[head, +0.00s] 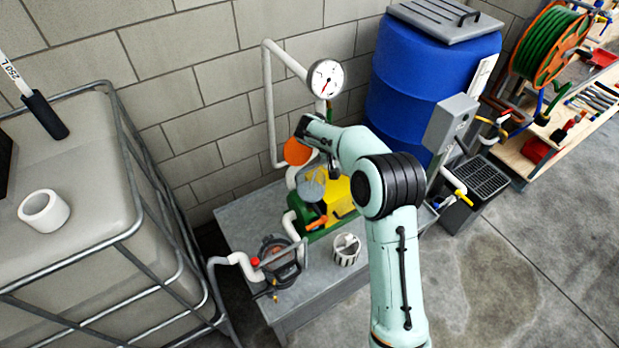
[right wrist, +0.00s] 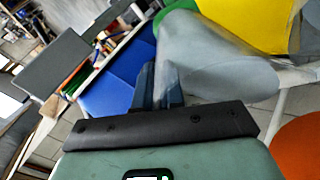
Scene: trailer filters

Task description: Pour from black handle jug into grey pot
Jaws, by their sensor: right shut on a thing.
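My right gripper (head: 318,152) reaches in over the bench from the front right and is shut on the jug. The jug (head: 311,187) is a clear, greyish body just below the gripper, in front of a yellow and green pump. In the right wrist view the jug (right wrist: 215,62) fills the space beyond the fingers (right wrist: 160,88); its black handle is mostly hidden at the grip. I cannot tell how full it is. What seems to be the grey pot (head: 280,262), a dark round housing, sits at the front left of the bench, apart from the jug. My left gripper is not in view.
A white slotted basket (head: 346,250) stands on the grey bench (head: 245,215). An orange disc (head: 297,152) and a white pipe with a gauge (head: 325,78) are close behind the gripper. A blue drum (head: 425,85) stands behind; a caged tank (head: 80,180) is left.

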